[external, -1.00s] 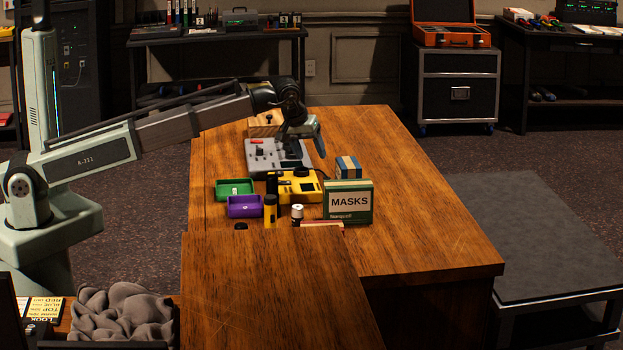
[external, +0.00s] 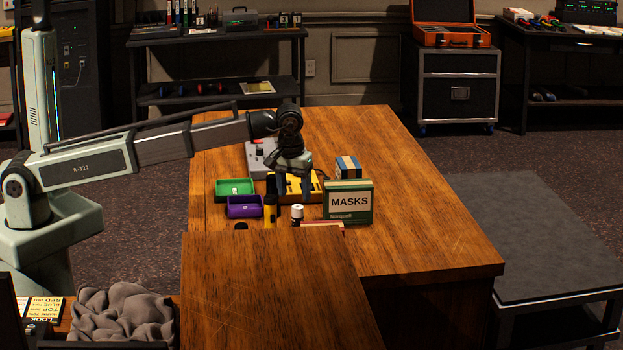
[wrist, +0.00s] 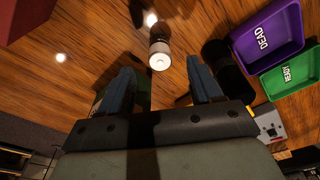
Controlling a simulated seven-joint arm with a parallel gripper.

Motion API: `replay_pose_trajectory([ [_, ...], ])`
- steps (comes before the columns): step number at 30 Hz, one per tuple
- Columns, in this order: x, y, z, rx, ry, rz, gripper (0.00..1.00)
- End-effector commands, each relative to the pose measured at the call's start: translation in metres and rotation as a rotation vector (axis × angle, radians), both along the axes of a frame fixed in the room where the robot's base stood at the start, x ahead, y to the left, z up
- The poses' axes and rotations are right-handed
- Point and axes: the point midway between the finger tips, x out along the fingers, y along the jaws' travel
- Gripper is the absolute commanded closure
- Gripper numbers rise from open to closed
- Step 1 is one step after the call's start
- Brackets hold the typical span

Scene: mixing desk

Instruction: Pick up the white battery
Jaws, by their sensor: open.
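The white battery (external: 297,212), a small upright cylinder with a white top and darker lower part, stands on the wooden desk between the yellow-and-black cylinder and the MASKS box. In the wrist view its round white end (wrist: 160,60) shows ahead of and roughly between my finger tips. My gripper (external: 295,193) points down just above and behind it in the external view. In the wrist view my gripper (wrist: 160,72) has its two blue fingers wide apart, with nothing held. I cannot tell the exact height gap to the battery.
A yellow-and-black cylinder (external: 270,211) stands close on the left. The purple DEAD tray (external: 244,207) and green READY tray (external: 234,189) lie farther left. The green MASKS box (external: 348,203) stands close on the right. A yellow device (external: 318,187) is behind, partly hidden by my gripper.

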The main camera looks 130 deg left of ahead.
Motion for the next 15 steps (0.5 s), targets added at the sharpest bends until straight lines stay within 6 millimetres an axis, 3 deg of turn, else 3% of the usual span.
replay_pose_trajectory([
  [4, -0.001, 0.002, -0.018, -0.001, 0.001, 0.000, 0.36],
  [15, -0.001, 0.007, -0.034, 0.000, 0.001, 0.000, 0.36],
])
